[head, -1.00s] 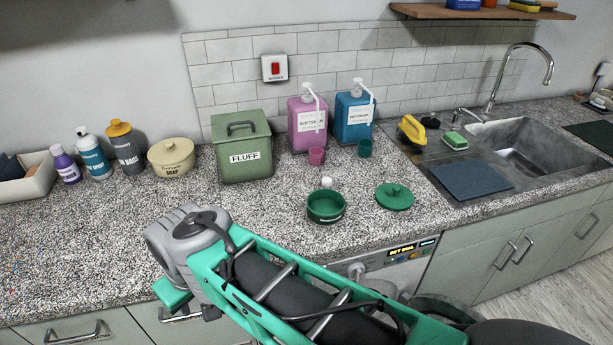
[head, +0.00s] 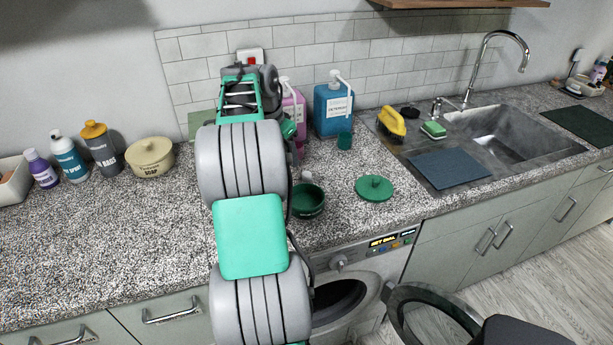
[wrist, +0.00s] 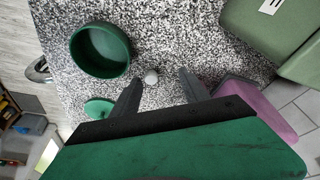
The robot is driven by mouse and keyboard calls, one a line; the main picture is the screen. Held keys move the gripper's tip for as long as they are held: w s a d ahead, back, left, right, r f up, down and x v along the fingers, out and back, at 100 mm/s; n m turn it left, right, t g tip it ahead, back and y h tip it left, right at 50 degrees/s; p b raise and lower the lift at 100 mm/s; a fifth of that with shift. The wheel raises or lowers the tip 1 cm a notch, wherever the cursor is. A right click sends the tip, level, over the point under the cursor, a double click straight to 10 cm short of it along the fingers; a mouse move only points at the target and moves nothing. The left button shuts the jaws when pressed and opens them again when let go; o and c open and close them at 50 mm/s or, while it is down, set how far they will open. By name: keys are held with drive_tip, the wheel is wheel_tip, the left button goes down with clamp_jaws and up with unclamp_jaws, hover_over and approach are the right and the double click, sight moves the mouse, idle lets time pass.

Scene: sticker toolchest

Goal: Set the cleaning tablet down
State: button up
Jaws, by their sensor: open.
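The cleaning tablet is a small white ball (wrist: 151,77). In the wrist view it lies on the speckled counter, just beside the green bowl (wrist: 101,50). My gripper (wrist: 159,76) is open, its two dark fingers spread with the tablet showing in the gap between their tips. I cannot tell how high the tips are above the counter.
The green lid (head: 375,188) lies right of the bowl. A pink dispenser (wrist: 258,108) and a green box (wrist: 265,35) stand close to my gripper. The washer door (head: 440,290) hangs open below.

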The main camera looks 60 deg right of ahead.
sight(308, 178)
drive_tip(key=shift+m, duration=0.9)
drive_tip(key=s+d+f, duration=0.1)
drive_tip(key=f, duration=0.1)
drive_tip(key=s+d+f, duration=0.2)
drive_tip(key=f, duration=0.1)
drive_tip(key=s+d+f, duration=0.1)
drive_tip(key=f, duration=0.1)
drive_tip(key=shift+s+d+f+p, duration=0.2)
drive_tip(key=shift+d+f+p, duration=0.1)
drive_tip(key=shift+d+f, duration=0.25)
drive_tip(key=shift+f, duration=0.2)
drive_tip(key=shift+c, duration=0.4)
clamp_jaws()
